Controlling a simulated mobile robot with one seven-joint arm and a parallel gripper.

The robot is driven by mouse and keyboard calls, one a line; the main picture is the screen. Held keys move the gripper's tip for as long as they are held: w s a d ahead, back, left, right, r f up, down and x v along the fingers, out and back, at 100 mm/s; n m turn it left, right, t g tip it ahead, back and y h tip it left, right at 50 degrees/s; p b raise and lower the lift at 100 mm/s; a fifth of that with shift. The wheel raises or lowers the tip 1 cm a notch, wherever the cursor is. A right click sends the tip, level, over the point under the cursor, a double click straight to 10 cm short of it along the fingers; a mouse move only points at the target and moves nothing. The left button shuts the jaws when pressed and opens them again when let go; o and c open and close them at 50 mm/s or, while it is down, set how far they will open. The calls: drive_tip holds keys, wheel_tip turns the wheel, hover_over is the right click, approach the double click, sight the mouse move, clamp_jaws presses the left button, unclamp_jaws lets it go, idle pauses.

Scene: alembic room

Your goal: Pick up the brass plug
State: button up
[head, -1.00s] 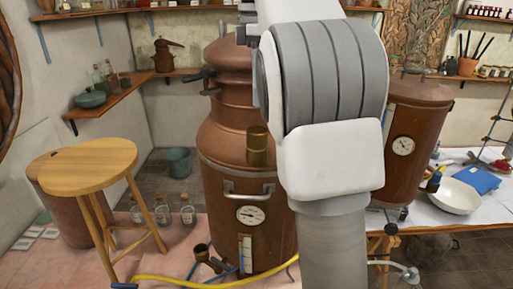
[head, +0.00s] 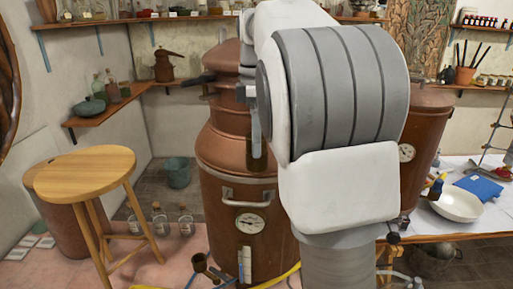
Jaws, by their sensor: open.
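The brass plug (head: 257,164) is a small brownish cylinder against the front of the big copper still (head: 222,150), above its handle. Only part of it shows; my gripper covers most of the rest. My gripper (head: 255,143) is open and hangs just left of my arm, in line with the plug. I cannot tell whether the fingers are around the plug or only in front of it.
A wooden stool (head: 85,172) stands at left, with several glass bottles (head: 160,220) and a bucket (head: 178,172) near it. At right, a table holds a white bowl (head: 456,204) and a blue cloth (head: 479,187). My arm hides much of the middle.

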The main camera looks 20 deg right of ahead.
clamp_jaws()
idle(0.5)
drive_tip(key=shift+r, duration=0.1)
drive_tip(key=shift+r, duration=0.4)
wheel_tip(320, 180, up, 3)
drive_tip(key=shift+r, duration=0.2)
drive_tip(key=s+d+r, duration=0.6)
drive_tip(key=d, duration=0.3)
drive_tip(key=shift+s+d+r+p, duration=0.3)
drive_tip(key=shift+r, duration=0.05)
